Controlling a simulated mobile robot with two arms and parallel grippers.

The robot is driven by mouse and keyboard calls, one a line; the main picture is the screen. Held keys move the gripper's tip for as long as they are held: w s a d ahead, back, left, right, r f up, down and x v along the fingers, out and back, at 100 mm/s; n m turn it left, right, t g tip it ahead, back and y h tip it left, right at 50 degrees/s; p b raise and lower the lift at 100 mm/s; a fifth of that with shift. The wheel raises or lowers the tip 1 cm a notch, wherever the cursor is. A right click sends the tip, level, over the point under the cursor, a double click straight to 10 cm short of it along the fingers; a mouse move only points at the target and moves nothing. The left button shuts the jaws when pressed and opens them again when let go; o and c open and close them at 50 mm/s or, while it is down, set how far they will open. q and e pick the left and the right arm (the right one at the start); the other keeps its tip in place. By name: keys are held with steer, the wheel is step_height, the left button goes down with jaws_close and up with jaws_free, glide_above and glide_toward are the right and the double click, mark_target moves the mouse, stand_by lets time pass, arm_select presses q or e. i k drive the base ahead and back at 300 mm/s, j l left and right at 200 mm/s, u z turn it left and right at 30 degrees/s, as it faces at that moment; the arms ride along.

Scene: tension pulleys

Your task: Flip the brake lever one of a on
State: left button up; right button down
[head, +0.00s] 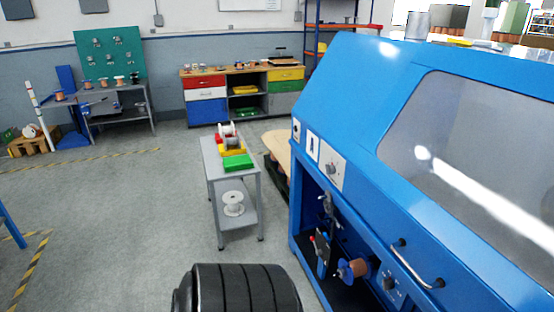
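A large blue machine (345,85) stands at the right of the head view, with a sloped window in its cover. In its open lower bay is a dark mechanism (322,252) with a small red part. A copper-coloured spool (358,268) on a blue flange sits just right of it. A small dark grey part (328,204) is above the mechanism at the bay's edge. I cannot tell which of these parts is the brake lever or how it is set. Neither of my grippers is in view.
A grey cart (213,172) with coloured bins and white spools stands left of the machine. A metal handle (418,266) sticks out from the machine's front. A workbench (250,72) with drawers stands at the back wall. The floor at left is mostly clear.

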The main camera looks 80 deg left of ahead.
mark_target(319, 252)
steer(key=u, duration=2.05)
steer(key=i+j, duration=0.6)
steer(key=j, duration=0.2)
steer(key=i+j+z, duration=0.1)
steer(key=i+j, duration=0.55)
steer(key=j, duration=0.15)
steer(key=i+j+z, duration=0.1)
steer(key=i+j, duration=0.45)
steer(key=j, duration=0.3)
steer(key=i+j, duration=0.3)
steer(key=j, duration=0.15)
steer(key=z, duration=0.05)
